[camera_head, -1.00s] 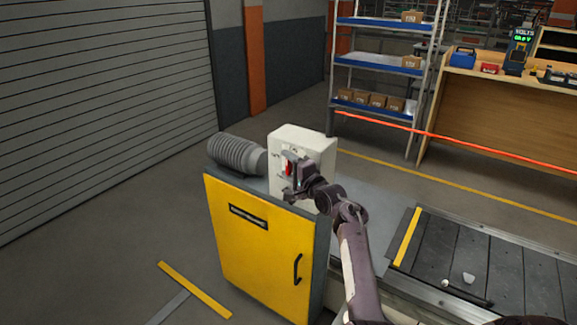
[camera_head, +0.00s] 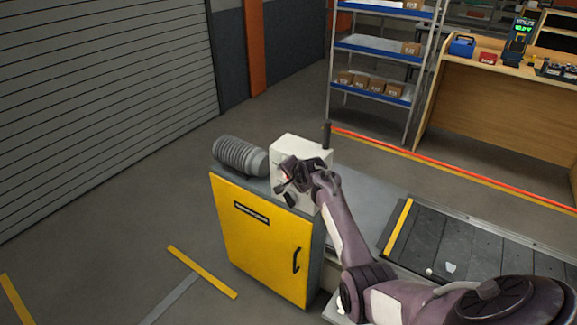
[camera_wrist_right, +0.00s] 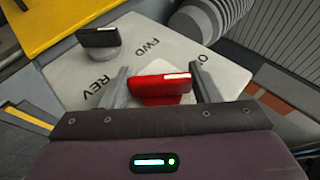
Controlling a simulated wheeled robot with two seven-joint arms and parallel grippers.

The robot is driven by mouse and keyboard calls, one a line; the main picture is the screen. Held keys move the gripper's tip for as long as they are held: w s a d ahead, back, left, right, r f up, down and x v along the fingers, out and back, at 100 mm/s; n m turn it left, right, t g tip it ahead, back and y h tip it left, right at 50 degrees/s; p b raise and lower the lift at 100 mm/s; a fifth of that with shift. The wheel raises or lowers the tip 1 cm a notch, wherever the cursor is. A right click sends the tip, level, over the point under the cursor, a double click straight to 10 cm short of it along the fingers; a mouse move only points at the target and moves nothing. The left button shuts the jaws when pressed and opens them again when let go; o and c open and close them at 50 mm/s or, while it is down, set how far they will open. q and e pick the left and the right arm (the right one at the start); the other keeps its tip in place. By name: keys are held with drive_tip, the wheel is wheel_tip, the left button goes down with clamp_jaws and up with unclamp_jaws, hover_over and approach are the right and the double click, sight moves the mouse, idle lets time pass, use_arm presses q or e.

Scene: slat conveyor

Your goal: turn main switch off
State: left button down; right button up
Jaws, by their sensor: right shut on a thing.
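The main switch is a red rotary handle (camera_wrist_right: 162,89) on the front of a pale control box (camera_head: 312,155). In the right wrist view the handle lies between the two fingers of my right gripper (camera_wrist_right: 160,88), which is shut on it. In the head view my right gripper (camera_head: 284,180) is at the box front and hides most of the handle. A second, black selector knob (camera_wrist_right: 98,38) sits beside it on the panel, with the letters FWD and REV printed near. Another label by the red handle is partly hidden. My left gripper is not in view.
The box stands on a cabinet with a yellow door (camera_head: 262,238), beside a ribbed grey motor (camera_head: 240,155). The slat conveyor (camera_head: 455,245) runs off to the right. A shelf rack (camera_head: 375,50) and a wooden bench (camera_head: 490,110) stand behind. Floor at left is open.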

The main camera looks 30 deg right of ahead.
drive_tip(key=shift+r+n+g, duration=0.1)
drive_tip(key=shift+n+g, duration=0.2)
drive_tip(key=shift+g, duration=0.7)
drive_tip(key=shift+w+g+h, duration=0.1)
drive_tip(key=shift+g+h, duration=0.3)
drive_tip(key=shift+f+g+h+b, duration=0.25)
drive_tip(key=shift+g+h+b, duration=0.1)
drive_tip(key=shift+g, duration=0.35)
drive_tip(key=n+g+b, duration=0.1)
drive_tip(key=g+b, duration=0.1)
drive_tip(key=b, duration=0.2)
drive_tip(key=shift+f+g+h, duration=0.15)
drive_tip(key=shift+g+h, duration=0.2)
drive_tip(key=shift+g, duration=0.05)
drive_tip(key=shift+g+h+b, duration=0.3)
drive_tip(key=shift+g+b, duration=0.3)
drive_tip(key=shift+b, duration=0.8)
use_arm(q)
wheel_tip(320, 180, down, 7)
use_arm(e)
drive_tip(key=shift+r, duration=0.2)
drive_tip(key=o, duration=1)
